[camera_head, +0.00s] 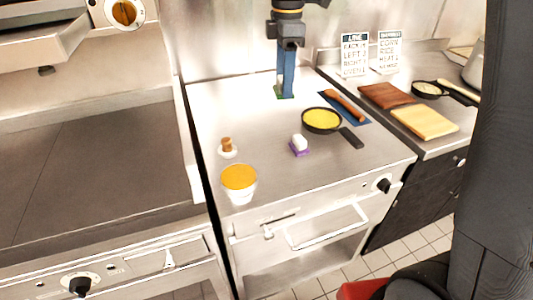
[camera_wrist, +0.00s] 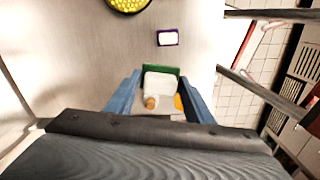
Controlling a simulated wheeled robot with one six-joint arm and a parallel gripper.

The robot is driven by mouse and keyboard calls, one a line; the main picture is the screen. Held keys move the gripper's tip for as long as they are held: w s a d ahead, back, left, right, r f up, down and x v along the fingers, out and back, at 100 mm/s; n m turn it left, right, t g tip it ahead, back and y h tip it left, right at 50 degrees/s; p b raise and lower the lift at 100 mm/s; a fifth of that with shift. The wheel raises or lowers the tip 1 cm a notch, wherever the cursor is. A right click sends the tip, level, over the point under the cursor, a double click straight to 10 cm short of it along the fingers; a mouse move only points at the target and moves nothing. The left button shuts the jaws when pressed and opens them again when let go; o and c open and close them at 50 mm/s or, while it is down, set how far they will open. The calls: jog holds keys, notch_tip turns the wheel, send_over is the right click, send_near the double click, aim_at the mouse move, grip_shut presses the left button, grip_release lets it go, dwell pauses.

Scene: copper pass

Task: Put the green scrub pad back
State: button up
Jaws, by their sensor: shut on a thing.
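My gripper (camera_head: 285,94) points down over the back of the steel counter, its blue fingers shut on the green scrub pad (camera_head: 279,92). In the wrist view the green pad (camera_wrist: 162,68) shows between the fingertips, with a white block-like part (camera_wrist: 158,82) next to it. Most of the pad is hidden by the fingers in the head view. It is at or just above the steel, and I cannot tell whether it touches. A white block on a purple pad (camera_head: 299,150) sits nearer the front and also shows in the wrist view (camera_wrist: 168,43).
The steel counter (camera_head: 230,105) is bare left of my gripper. A pan of yellow food (camera_head: 322,121) and a brown-handled tool (camera_head: 343,104) on a blue mat lie to the right. A small white cup (camera_head: 228,152) and an orange-filled pot (camera_head: 239,190) stand front left.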

jog(key=s+a+f, duration=0.1)
jog(key=f, duration=0.3)
jog(key=s+a+f+n, duration=0.1)
jog(key=s+a+f, duration=0.1)
jog(key=f, duration=0.3)
jog(key=s+a+f+n+p, duration=0.1)
jog(key=a+f, duration=0.1)
jog(key=f, duration=0.2)
jog(key=shift+s+f, duration=0.2)
jog(key=shift+s, duration=0.15)
jog(key=shift+f+p, duration=0.55)
jog(key=shift+f, duration=1.9)
jog(key=shift+f, duration=0.15)
jog(key=o, duration=1.1)
